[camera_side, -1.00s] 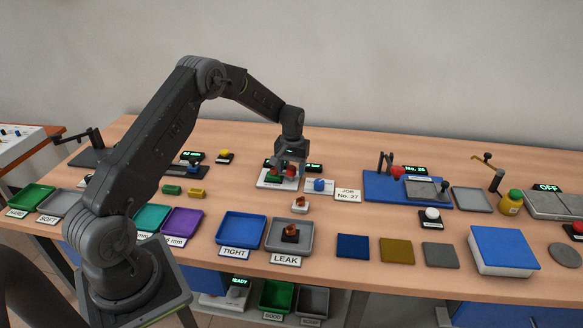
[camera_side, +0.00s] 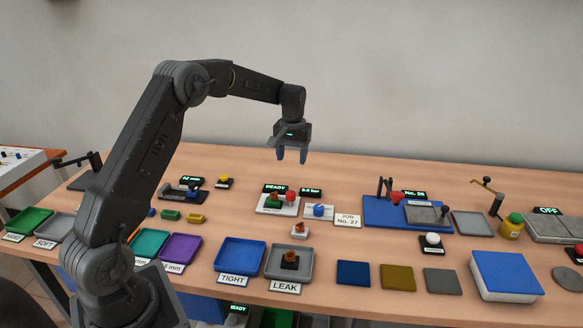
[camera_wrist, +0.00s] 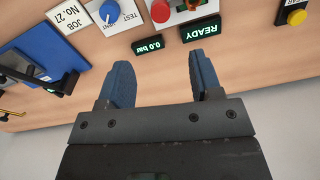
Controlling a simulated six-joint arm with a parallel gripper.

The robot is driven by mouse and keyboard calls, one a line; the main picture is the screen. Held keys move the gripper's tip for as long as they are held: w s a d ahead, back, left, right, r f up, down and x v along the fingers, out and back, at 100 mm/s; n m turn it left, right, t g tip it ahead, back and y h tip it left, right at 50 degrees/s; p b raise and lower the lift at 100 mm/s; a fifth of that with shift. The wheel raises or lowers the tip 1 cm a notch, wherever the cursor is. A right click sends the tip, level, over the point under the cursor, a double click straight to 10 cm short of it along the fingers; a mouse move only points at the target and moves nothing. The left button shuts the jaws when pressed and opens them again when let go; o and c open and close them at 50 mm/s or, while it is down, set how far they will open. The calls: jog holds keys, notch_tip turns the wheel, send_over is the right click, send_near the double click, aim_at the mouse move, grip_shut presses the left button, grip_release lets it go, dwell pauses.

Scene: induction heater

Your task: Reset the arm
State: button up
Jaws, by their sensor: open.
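My gripper (camera_side: 292,154) is in the air above the rear of the table, well above the test station (camera_side: 278,205). Its two blue fingers point down and are spread apart, with nothing between them. The wrist view also shows the open gripper (camera_wrist: 160,88) with the table edge and wall beyond it. The station's displays read READY (camera_side: 274,188) and 0.0 bar (camera_side: 310,191).
The blue TIGHT tray (camera_side: 241,257) and the grey LEAK tray (camera_side: 289,262), holding a dark and brown part (camera_side: 290,259), lie at the front. A blue fixture board (camera_side: 408,212) stands to the right. The air around my gripper is clear.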

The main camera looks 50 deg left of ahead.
jog(key=shift+r, duration=0.25)
jog(key=shift+r, duration=0.1)
jog(key=s+d+r+m+t, duration=0.3)
jog(key=s+d+r+m, duration=0.1)
jog(key=s+d+r, duration=0.9)
jog(key=s+d+m+t, duration=0.1)
jog(key=s+d, duration=0.3)
jog(key=s, duration=0.5)
jog(key=s+d+m+t, duration=0.1)
jog(key=s+d+m, duration=0.1)
jog(key=s+d, duration=0.3)
jog(key=s+f, duration=0.1)
jog(key=s, duration=0.2)
jog(key=shift+s+t, duration=0.35)
jog(key=shift+t, duration=0.05)
jog(key=shift+d, duration=0.1)
